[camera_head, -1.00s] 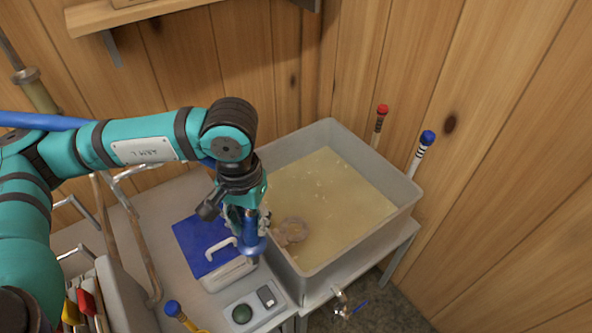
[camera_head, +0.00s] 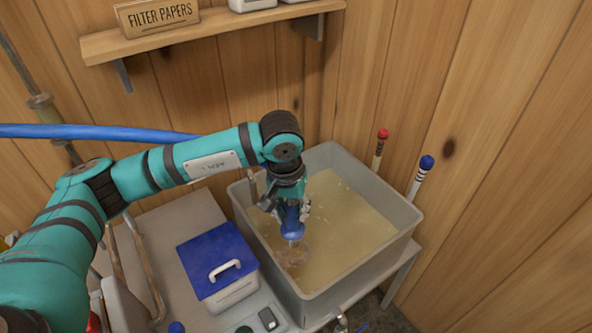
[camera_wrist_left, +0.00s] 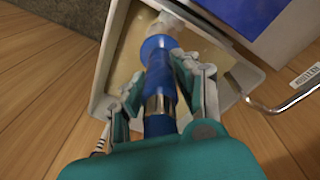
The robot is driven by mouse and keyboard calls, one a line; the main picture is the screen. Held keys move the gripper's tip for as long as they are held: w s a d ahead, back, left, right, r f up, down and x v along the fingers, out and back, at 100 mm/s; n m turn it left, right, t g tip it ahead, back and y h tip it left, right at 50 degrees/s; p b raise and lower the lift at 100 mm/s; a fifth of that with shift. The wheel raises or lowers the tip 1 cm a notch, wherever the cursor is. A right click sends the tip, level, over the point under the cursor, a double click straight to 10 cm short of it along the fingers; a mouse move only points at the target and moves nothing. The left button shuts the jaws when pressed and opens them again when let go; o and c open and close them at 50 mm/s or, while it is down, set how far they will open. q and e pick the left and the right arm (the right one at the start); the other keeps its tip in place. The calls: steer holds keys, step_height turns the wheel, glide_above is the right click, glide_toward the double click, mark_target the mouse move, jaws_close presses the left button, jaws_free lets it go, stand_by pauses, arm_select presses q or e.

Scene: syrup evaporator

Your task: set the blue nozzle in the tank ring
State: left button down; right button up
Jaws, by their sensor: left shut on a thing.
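My left gripper (camera_head: 292,211) is shut on the blue nozzle (camera_head: 292,231), which points down with its flared end lowest. Nozzle and gripper are over the left part of the grey tank (camera_head: 357,277), above the yellowish liquid. In the left wrist view, the fingers (camera_wrist_left: 160,88) close around the nozzle (camera_wrist_left: 157,58), which has a metal band. A small grey metal piece (camera_head: 252,186) stands at the tank's left rim; I cannot tell whether it is the ring. My right gripper is out of view.
A blue-lidded box (camera_head: 217,262) with a white handle stands left of the tank. Red-topped (camera_head: 383,134) and blue-topped (camera_head: 426,162) sticks stand at its right side. A blue hose (camera_head: 95,131) runs behind my arm. A shelf (camera_head: 210,32) is above.

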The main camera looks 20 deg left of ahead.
arm_select(q)
steer(key=shift+w+d+r+p, duration=0.1)
steer(key=shift+w+r+p, duration=0.2)
steer(key=shift+r, duration=0.15)
steer(key=shift+w+d+r+p, duration=0.15)
steer(key=shift+r+p, duration=0.1)
steer(key=shift+r, duration=0.15)
steer(key=shift+w+f+p, duration=0.1)
steer(key=shift+w+p, duration=0.3)
steer(key=shift+p, duration=0.05)
steer(key=shift+f+b, duration=0.8)
steer(key=shift+f, duration=1.8)
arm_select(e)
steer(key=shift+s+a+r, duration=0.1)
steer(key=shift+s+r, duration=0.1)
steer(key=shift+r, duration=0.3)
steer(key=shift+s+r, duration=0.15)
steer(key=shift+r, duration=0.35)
